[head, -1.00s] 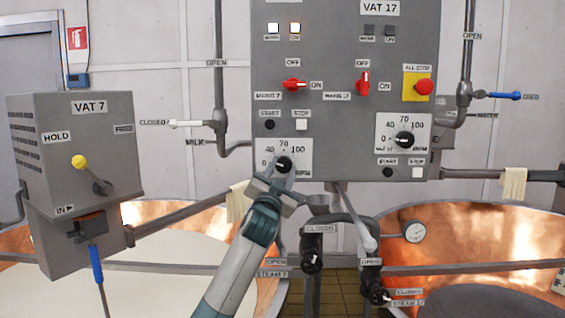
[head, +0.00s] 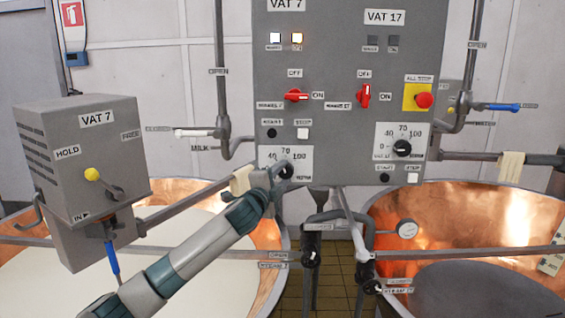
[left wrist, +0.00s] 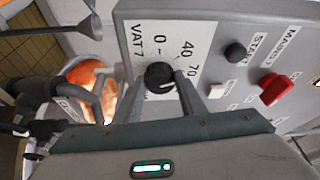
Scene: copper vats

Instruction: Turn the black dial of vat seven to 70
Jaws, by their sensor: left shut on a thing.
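The black dial (head: 286,170) of vat seven sits at the lower left of the grey control panel, on a white scale plate (head: 301,160) marked 40, 70 and 100. My left gripper (head: 279,171) reaches it from the lower left and partly covers the plate. In the left wrist view the round dial (left wrist: 160,76) sits between the two fingers of my left gripper (left wrist: 160,82), which are closed on its sides. The 0, 40 and 70 marks show beside it. I cannot tell which mark its pointer faces. My right gripper is not in view.
A similar black dial (head: 402,148) for vat 17 sits to the right. Red switches (head: 296,95) and a red stop button (head: 424,100) are above. Pipes and valves (head: 312,258) hang below the panel. A grey VAT 7 box (head: 85,155) stands at left, above a copper vat (head: 262,291).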

